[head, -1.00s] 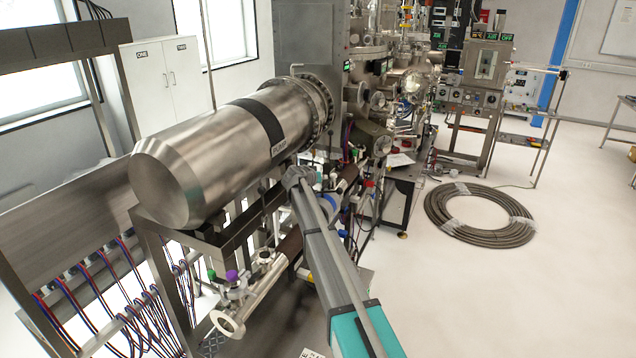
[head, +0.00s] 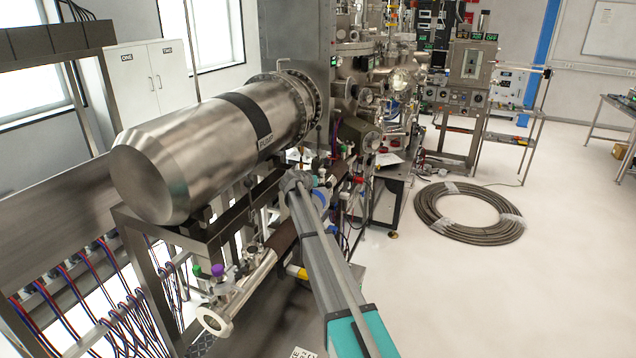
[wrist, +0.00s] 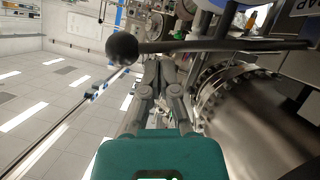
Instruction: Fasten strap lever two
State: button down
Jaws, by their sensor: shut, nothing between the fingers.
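In the wrist view, a dark rod with a black ball knob (wrist: 122,48) crosses in front of my gripper (wrist: 158,68). It looks like a lever handle, but no number shows on it, so I cannot tell whether it is strap lever two. My gripper's fingers are together and empty, just below the rod in the picture; contact cannot be judged. In the head view my arm reaches to the right side of the large steel cylinder (head: 200,145), and my fingers are mostly hidden there.
A bolted flange (wrist: 215,85) stands close on the right in the wrist view. A steel frame with pipes (head: 240,290) lies below the cylinder. A coiled hose (head: 425,215) lies on the floor at right, with clear floor around it.

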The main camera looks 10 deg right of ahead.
dwell(0.3)
jog(key=shift+m+t+y, duration=0.4)
jog(key=shift+m+y, duration=0.3)
jog(key=shift+m, duration=0.2)
jog(key=f+b, duration=0.3)
jog(key=s+d+f+b, duration=0.1)
jog(key=shift+d+f, duration=0.1)
jog(key=shift+f, duration=0.3)
jog(key=shift+r, duration=0.2)
jog(key=r+p, duration=0.4)
jog(key=shift+w+d, duration=0.25)
jog(key=shift+w, duration=0.15)
jog(key=p+v, duration=0.4)
jog(key=v, duration=0.6)
jog(key=shift+f, duration=0.2)
jog(key=shift+s+d, duration=0.1)
